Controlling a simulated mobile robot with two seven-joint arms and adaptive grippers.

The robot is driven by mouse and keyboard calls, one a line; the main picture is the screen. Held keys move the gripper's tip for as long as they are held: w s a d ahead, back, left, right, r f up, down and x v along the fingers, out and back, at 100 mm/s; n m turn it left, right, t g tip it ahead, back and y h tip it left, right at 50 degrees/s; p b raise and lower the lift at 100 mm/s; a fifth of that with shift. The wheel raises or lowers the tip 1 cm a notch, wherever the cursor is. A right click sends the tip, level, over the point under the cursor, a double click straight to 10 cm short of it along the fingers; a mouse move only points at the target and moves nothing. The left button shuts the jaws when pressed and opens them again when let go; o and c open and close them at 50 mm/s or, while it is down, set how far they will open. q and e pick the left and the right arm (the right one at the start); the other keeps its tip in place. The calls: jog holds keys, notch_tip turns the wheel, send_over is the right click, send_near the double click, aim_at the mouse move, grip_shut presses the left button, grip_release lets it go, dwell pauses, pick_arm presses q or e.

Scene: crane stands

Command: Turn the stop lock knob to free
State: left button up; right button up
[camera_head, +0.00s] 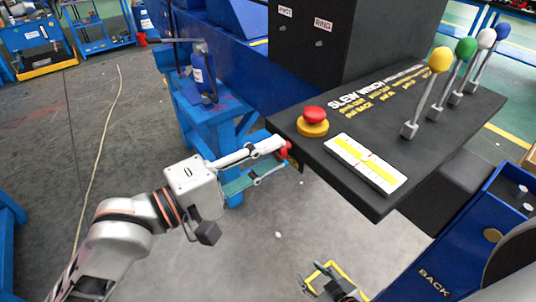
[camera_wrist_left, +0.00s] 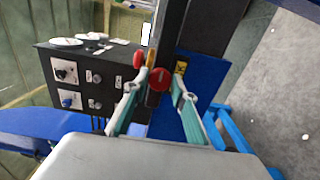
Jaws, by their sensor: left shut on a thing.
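A red knob (camera_head: 287,149) sits on the side of the black control console, just below its top edge. My left gripper (camera_head: 282,154) reaches it from the left, and its fingertips are closed about the knob. In the left wrist view the round red face of the knob (camera_wrist_left: 160,78) shows between the two fingers (camera_wrist_left: 159,88). A yellow label lies beside it. The knob's marking is too small to read. My right gripper (camera_head: 327,282) is low in the head view, apart from the console; its finger opening is unclear.
A red mushroom button (camera_head: 313,115) on a yellow base stands on the console top (camera_head: 365,130), close above the knob. Several levers with coloured balls (camera_head: 440,60) rise at the right. A blue stand (camera_head: 208,125) is behind my left gripper. Floor at the lower left is clear.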

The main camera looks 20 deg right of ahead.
pick_arm(q)
jog(key=o, duration=1.1)
jog(key=v, duration=1.2)
jog(key=shift+w, duration=0.15)
jog(key=w+a+f+m+t+y, duration=0.1)
jog(key=w+a+f+t+y, duration=0.3)
jog(key=f, duration=0.6)
jog(key=w+a+f+m+t+y, duration=0.1)
jog(key=w+a+f+t+y, duration=0.2)
jog(key=w+a+f, duration=0.5)
jog(key=s+a+f+m+g+y, duration=0.1)
jog(key=s+a+f+m+y, duration=0.1)
jog(key=s+f, duration=0.3)
jog(key=s+a+f+m+g+y, duration=0.1)
jog(key=s+a+f+m+y, duration=0.1)
jog(key=f, duration=1.1)
jog(key=s+a+f+m+y, duration=0.2)
jog(key=s+a+f+y, duration=0.2)
jog(key=s+a+f, duration=0.2)
jog(key=shift+s+f+g, duration=0.2)
jog(key=shift+s+f, duration=0.45)
jog(key=shift+f, duration=0.25)
jog(key=shift+s+f+g, duration=0.2)
jog(key=shift+s+f, duration=0.45)
jog(key=shift+f, duration=0.2)
